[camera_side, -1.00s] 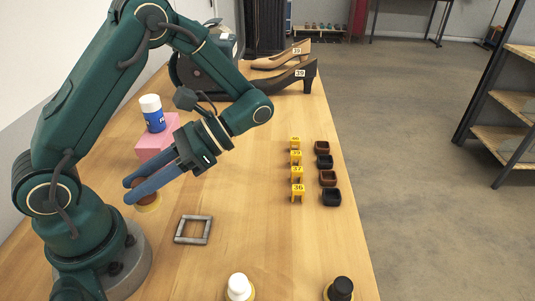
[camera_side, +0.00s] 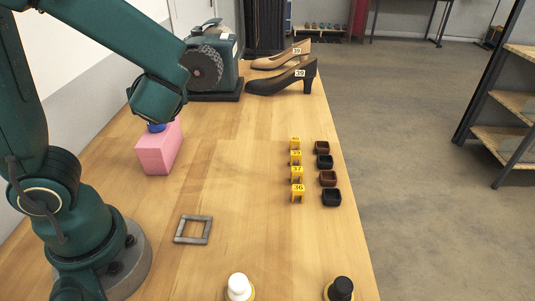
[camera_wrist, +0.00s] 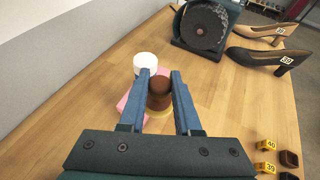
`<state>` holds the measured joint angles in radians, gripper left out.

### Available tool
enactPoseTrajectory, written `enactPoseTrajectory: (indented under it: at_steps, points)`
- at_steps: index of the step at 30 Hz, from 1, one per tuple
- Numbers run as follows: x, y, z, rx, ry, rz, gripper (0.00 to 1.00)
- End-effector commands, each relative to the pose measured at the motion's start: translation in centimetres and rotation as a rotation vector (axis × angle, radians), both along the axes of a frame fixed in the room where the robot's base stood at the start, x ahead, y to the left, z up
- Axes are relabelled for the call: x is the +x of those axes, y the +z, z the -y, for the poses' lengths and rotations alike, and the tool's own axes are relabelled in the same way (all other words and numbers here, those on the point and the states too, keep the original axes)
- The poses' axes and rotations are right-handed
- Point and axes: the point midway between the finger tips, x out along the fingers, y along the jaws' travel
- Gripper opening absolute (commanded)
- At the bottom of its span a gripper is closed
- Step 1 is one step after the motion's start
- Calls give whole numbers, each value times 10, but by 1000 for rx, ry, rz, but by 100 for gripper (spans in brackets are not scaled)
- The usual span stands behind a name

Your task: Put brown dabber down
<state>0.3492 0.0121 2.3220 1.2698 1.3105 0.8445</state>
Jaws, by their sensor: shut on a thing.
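The brown dabber (camera_wrist: 159,88) has a rounded brown top and a yellow base. My gripper (camera_wrist: 160,76) is shut on it, with one blue finger on each side, in the wrist view. Whether the base touches anything below cannot be told from the wrist view.
A pink block (camera_side: 157,155) and a white-capped bottle (camera_wrist: 146,62) are close by. A grey square frame (camera_side: 177,230), white dabber (camera_side: 238,287) and black dabber (camera_side: 341,288) are nearer the front. Heel shoes (camera_side: 285,84) and a grinding machine (camera_side: 222,75) stand behind. The table's middle (camera_side: 230,165) is clear.

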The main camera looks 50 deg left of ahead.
Motion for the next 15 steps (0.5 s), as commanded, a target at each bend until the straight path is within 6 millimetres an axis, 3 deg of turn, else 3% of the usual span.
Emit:
enactPoseTrajectory:
  at_steps: [4, 15]
  points:
    - [7, 4, 0, 3, -63, -1, 0]
    - [6, -30, 0, 5, -57, -9, 0]
